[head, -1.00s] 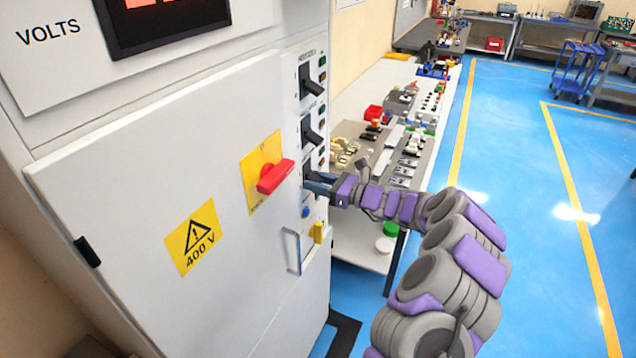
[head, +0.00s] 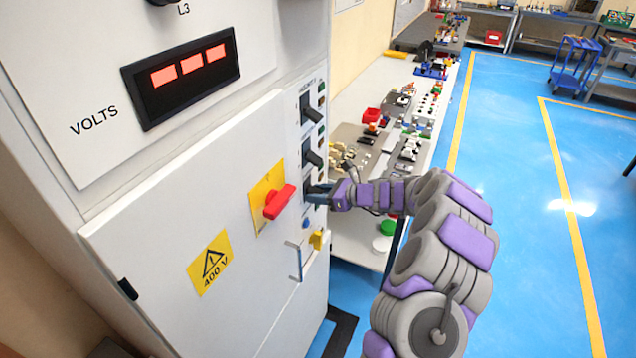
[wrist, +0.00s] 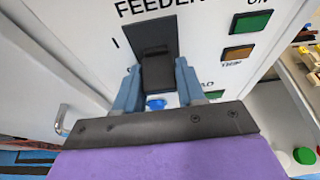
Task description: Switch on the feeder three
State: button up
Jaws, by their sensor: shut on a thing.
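The feeder switches run down the right strip of the grey cabinet: an upper black handle (head: 308,108), a middle black handle (head: 312,155), and a lowest one, largely hidden by my gripper (head: 318,192). In the wrist view, my gripper (wrist: 157,72) has its blue fingers on both sides of a black switch handle (wrist: 156,62), shut on it. The label above reads "FEEDER"; its number is cut off. An "I" mark is at the upper left of the switch. A green ON lamp (wrist: 252,22) and an amber TRIP lamp (wrist: 238,53) sit to its right.
A red rotary handle (head: 279,202) on a yellow plate juts out left of my gripper. Below are a door pull (head: 296,262) and a yellow part (head: 317,239). A blue button (wrist: 156,103) is below the switch. A cluttered bench (head: 349,232) stands behind; blue floor is open at right.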

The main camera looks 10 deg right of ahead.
jog(key=shift+r+g+h+p, duration=0.9)
jog(key=shift+h+p, duration=0.5)
jog(key=shift+p, duration=3.1)
jog(key=p, duration=0.3)
jog(key=g+h+p, duration=0.1)
jog(key=p, duration=0.2)
jog(key=shift+r+h, duration=0.2)
jog(key=shift+h, duration=0.1)
jog(key=shift+a+f+g+h+p, duration=0.1)
jog(key=shift+g+h+p, duration=0.25)
jog(key=shift+p, duration=0.65)
jog(key=o, duration=0.7)
jog(key=shift+w, duration=0.1)
jog(key=o, duration=0.3)
jog(key=shift+w+f, duration=0.1)
jog(key=shift+w, duration=0.05)
jog(key=shift+r, duration=0.2)
